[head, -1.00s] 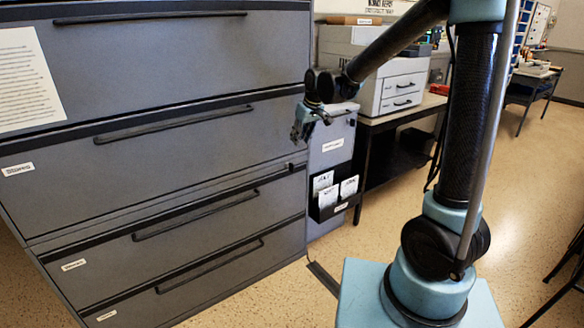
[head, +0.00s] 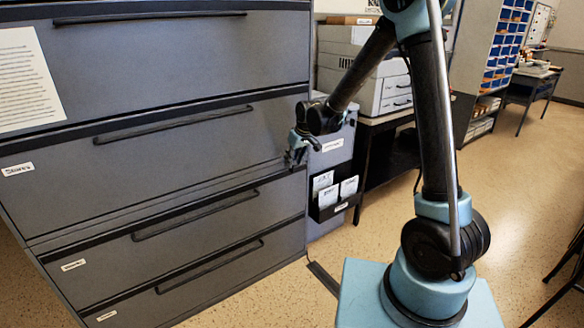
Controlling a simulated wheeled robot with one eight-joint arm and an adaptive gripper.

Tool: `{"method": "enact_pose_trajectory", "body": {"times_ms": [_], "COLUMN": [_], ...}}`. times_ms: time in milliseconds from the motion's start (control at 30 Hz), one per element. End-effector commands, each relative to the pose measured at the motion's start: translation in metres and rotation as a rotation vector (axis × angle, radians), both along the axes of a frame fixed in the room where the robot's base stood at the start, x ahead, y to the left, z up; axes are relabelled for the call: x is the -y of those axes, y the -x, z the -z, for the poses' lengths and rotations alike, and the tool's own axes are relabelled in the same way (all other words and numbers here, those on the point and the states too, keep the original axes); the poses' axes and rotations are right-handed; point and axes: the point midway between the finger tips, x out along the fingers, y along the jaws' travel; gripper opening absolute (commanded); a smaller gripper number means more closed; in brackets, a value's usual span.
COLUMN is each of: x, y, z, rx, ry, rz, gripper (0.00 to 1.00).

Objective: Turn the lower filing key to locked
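The grey filing cabinet (head: 150,160) fills the left of the head view, with wide drawers and long dark bar handles. All visible drawers look shut. My gripper (head: 293,158) is at the cabinet's right front edge, level with the bottom of the drawer labelled "Stores". It points down and toward the cabinet face. Its fingers are small and dark here, so I cannot tell whether they are open or shut, or whether they touch anything. The lower filing key cannot be made out; the gripper covers that part of the edge.
A narrow grey unit with a black leaflet holder (head: 334,196) stands right of the cabinet. Behind it a dark table (head: 383,122) carries grey drawer boxes (head: 383,85). A black chair (head: 570,275) is at the right edge.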

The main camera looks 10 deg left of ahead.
Motion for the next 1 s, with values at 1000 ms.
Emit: {"method": "enact_pose_trajectory", "body": {"times_ms": [1000], "x": [-0.012], "y": [-0.01], "z": [0.04], "rx": [0.0], "ry": [0.0], "rz": [0.0], "gripper": [0.0]}}
